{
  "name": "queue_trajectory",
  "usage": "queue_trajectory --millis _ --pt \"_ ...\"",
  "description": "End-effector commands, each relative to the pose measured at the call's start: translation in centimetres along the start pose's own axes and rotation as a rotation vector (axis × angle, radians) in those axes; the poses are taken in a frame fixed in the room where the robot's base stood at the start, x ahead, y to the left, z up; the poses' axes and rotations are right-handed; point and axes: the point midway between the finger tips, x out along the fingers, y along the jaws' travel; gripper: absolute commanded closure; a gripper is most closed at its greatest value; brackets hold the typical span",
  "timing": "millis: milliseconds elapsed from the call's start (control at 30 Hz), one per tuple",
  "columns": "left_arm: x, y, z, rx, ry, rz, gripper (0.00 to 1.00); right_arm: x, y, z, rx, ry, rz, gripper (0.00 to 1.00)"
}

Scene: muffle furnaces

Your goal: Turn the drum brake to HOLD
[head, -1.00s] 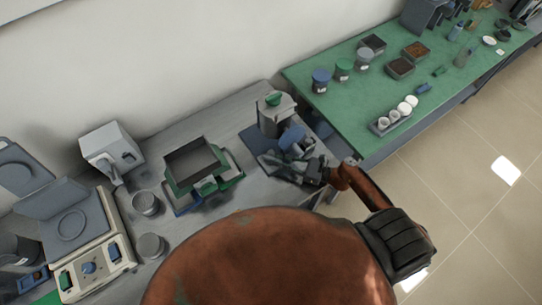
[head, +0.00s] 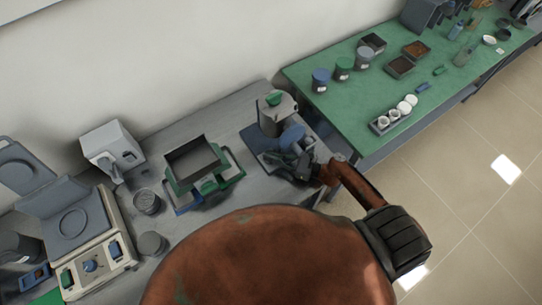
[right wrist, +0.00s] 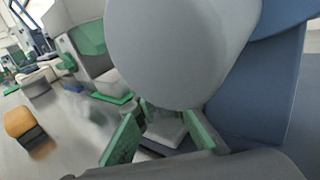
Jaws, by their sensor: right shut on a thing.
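The grey machine (head: 271,118) with a green cap stands on a blue base (head: 252,140) at the right end of the grey bench. A blue-grey round part (head: 292,133) sits at its front. My right gripper (head: 290,158) is at this front part. In the right wrist view a large pale grey disc (right wrist: 178,45) fills the top middle, with a blue panel (right wrist: 275,80) at right. The green-padded fingers (right wrist: 163,138) are shut on a small grey piece (right wrist: 165,123) below the disc, apparently the brake handle. No HOLD marking is readable. My left gripper is out of view.
A green-rimmed box (head: 194,163) stands left of the machine. Two grey cups (head: 146,201) and a cream device with a lid (head: 105,246) are farther left. The green table (head: 330,118) with jars and trays adjoins at right.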

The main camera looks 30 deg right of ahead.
Motion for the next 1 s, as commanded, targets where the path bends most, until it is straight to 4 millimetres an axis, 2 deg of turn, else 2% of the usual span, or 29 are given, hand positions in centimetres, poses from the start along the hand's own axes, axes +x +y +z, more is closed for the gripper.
queue_trajectory --millis 267,433,700,1000 --pt "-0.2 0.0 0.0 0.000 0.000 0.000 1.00 0.0 0.1 0.1 0.002 -0.001 -0.012 1.00" --pt "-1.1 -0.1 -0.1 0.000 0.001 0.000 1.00 0.0 0.2 0.3 0.003 -0.003 -0.069 1.00" --pt "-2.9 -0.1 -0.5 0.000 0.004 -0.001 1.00 0.1 0.3 0.3 0.006 -0.003 -0.258 1.00" --pt "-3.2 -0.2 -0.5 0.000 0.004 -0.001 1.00 0.1 0.3 0.0 0.005 -0.003 -0.481 1.00"
